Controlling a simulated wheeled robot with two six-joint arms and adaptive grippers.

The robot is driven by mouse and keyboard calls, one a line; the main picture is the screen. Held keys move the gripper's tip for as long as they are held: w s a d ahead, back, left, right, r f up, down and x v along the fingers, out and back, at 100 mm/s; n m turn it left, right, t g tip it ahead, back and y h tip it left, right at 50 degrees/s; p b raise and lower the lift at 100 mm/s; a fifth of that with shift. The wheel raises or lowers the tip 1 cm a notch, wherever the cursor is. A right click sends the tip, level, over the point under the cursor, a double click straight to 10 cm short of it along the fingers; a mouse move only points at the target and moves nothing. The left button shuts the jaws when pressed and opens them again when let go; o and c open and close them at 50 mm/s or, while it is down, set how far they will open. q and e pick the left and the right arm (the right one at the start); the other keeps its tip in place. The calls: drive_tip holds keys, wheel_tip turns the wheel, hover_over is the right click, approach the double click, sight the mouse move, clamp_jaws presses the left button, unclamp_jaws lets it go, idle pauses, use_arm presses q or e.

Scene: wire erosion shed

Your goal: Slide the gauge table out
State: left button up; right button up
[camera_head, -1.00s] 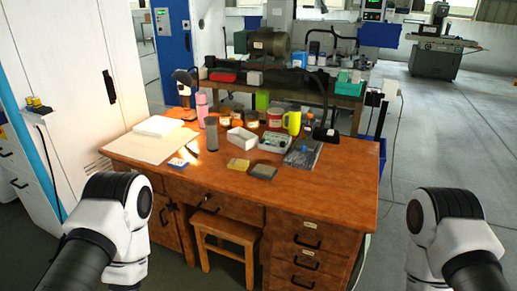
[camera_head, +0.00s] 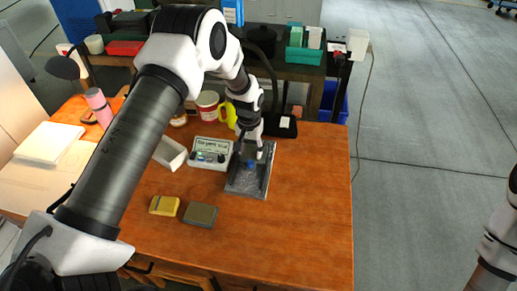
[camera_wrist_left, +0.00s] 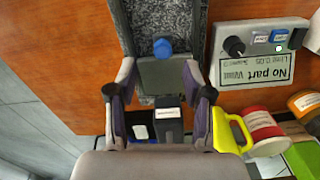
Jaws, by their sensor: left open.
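The gauge is a dark grey speckled base (camera_head: 245,185) lying on the wooden bench. Its gauge table (camera_wrist_left: 165,78) is a plain grey plate with a blue knob (camera_wrist_left: 163,48), and the knob also shows in the head view (camera_head: 251,163). My left gripper (camera_head: 257,152) is over the far part of the gauge. In the left wrist view its open fingers (camera_wrist_left: 160,72) stand on either side of the plate, with the knob just beyond the fingertips. I cannot tell whether the fingers touch anything. Of my right arm only a link shows; its gripper is out of view.
A readout box (camera_wrist_left: 262,55) reading "No part" sits beside the gauge. A yellow mug (camera_wrist_left: 232,130) and a red-and-white tin (camera_wrist_left: 262,132) stand close by. A yellow block (camera_head: 164,206) and a grey-green block (camera_head: 201,215) lie nearer. The bench's right front is clear.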

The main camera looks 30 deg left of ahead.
sight(250, 161)
use_arm(q)
drive_tip(key=shift+w+a+r, duration=0.15)
drive_tip(key=shift+w+r, duration=0.35)
drive_tip(key=shift+r, duration=0.05)
drive_tip(key=shift+s+f+p, duration=0.1)
drive_tip(key=shift+f+p, duration=0.2)
drive_tip(key=shift+f, duration=0.05)
wheel_tip(250, 161, down, 6)
drive_tip(key=shift+s+a+p, duration=0.1)
drive_tip(key=shift+p, duration=0.75)
drive_tip(key=shift+f, duration=0.35)
drive_tip(key=shift+r, duration=0.1)
drive_tip(key=shift+c, duration=1.3)
clamp_jaws()
